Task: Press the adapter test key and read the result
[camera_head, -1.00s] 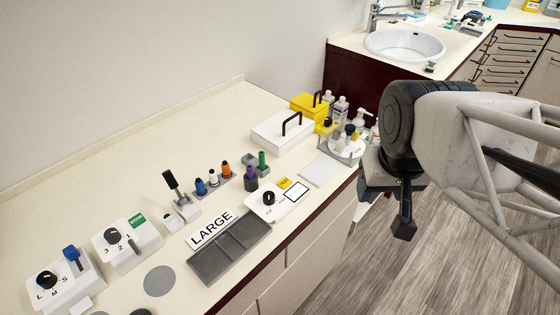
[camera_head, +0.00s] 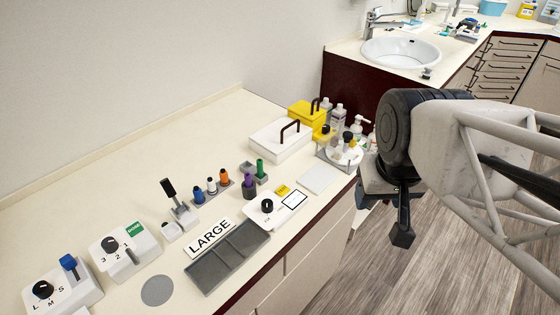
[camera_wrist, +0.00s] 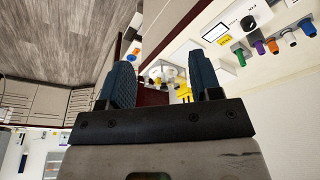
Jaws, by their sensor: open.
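A white tester box (camera_head: 258,213) with a black knob, a yellow label and a black-framed white screen (camera_head: 294,200) stands on the counter. The screen looks blank, and I cannot make out which part is the test key. The box also shows upside down at the top right of the wrist view (camera_wrist: 233,27). A purple adapter (camera_head: 249,182) stands upright in a dark holder just behind the box. My gripper (camera_wrist: 163,78) is open and empty, with two dark blue fingers apart. In the head view it hangs beyond the counter's front edge, well right of the box.
Blue, white and orange adapters stand in a rack (camera_head: 211,191), with a green one (camera_head: 260,168) nearby. A grey divided tray (camera_head: 228,257) and LARGE sign (camera_head: 209,236) lie in front. A white handled box (camera_head: 280,140), yellow box and bottles stand behind. A flat white plate (camera_head: 318,178) lies right.

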